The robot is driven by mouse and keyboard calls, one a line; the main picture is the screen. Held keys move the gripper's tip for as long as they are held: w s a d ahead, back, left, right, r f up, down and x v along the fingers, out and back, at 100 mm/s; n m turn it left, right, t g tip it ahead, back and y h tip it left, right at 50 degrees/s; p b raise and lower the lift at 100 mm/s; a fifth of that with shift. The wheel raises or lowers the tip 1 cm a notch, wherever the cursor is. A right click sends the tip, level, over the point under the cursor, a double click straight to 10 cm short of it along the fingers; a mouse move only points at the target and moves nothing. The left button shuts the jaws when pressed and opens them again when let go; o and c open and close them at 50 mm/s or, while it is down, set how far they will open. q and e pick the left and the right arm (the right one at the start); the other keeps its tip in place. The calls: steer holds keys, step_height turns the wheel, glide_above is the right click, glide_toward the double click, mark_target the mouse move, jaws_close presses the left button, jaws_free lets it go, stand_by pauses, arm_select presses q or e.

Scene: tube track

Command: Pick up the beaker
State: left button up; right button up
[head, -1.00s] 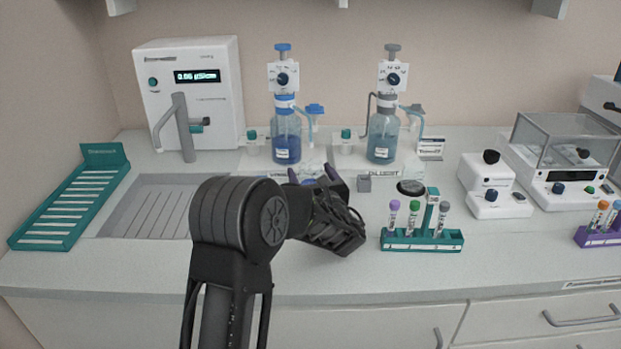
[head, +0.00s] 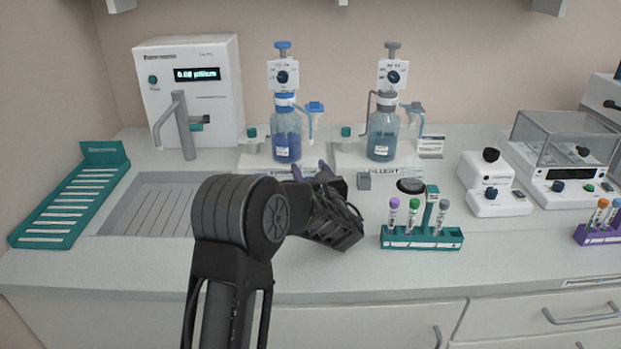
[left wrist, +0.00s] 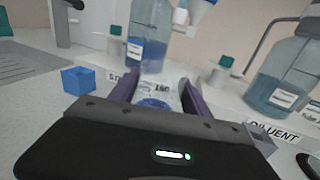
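My left gripper (head: 312,174) is low over the counter in front of the bottle with blue liquid (head: 287,135). In the left wrist view its two purple fingers (left wrist: 162,92) stand apart, pointing towards that bottle. A small round blue shape (left wrist: 155,103) shows between them, partly hidden by the gripper body. I cannot tell whether it is the beaker or a marking on the counter. No beaker can be made out clearly elsewhere. My right gripper is not in view.
A blue cube (left wrist: 78,80) sits left of the fingers. A teal tube rack (head: 422,240) stands nearer the front.

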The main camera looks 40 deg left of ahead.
arm_select(q)
steer(key=c, duration=1)
steer(key=shift+r, duration=0.1)
steer(key=shift+r, duration=1.8)
steer(key=v, duration=0.4)
steer(key=b+v, duration=0.1)
steer(key=v, duration=0.4)
steer(key=b+v, duration=0.1)
steer(key=v, duration=0.4)
steer(key=shift+d+f, duration=0.15)
steer(key=shift+f, duration=0.1)
steer(key=shift+b+v, duration=0.85)
steer(key=shift+v, duration=0.3)
steer(key=shift+s+d+b, duration=0.5)
steer(key=shift+b, duration=0.3)
